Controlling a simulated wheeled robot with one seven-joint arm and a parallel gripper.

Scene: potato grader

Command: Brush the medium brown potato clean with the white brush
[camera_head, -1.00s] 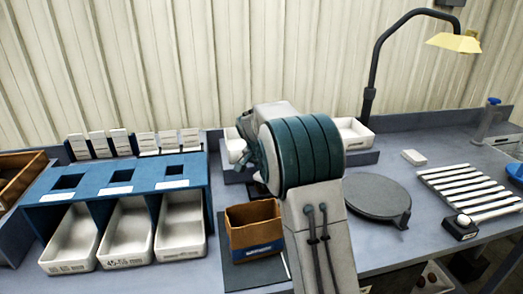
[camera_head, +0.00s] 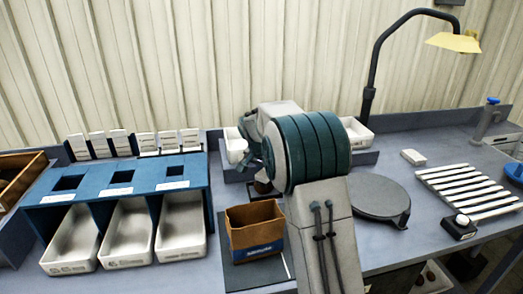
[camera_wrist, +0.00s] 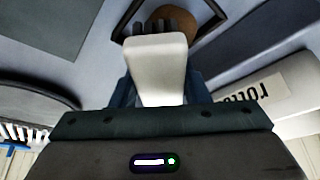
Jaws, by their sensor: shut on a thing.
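My gripper (camera_wrist: 161,92) is shut on the white brush (camera_wrist: 158,62), whose pale block fills the middle of the wrist view. Its dark bristles (camera_wrist: 160,20) point away from me, over the brown potato (camera_wrist: 195,30). The potato sits within a dark angular holder, partly hidden behind the brush. I cannot tell whether the bristles touch it. In the head view my arm covers most of this spot; a small brown shape, likely the potato (camera_head: 262,187), shows just below my gripper (camera_head: 250,160).
An open cardboard box (camera_head: 256,240) stands in front of the holder. A blue rack (camera_head: 120,178) with white bins is at left. A round dark plate (camera_head: 378,199) and a white slatted rack (camera_head: 468,188) are at right. White lettered bins stand behind my arm, one also in the wrist view (camera_wrist: 255,108).

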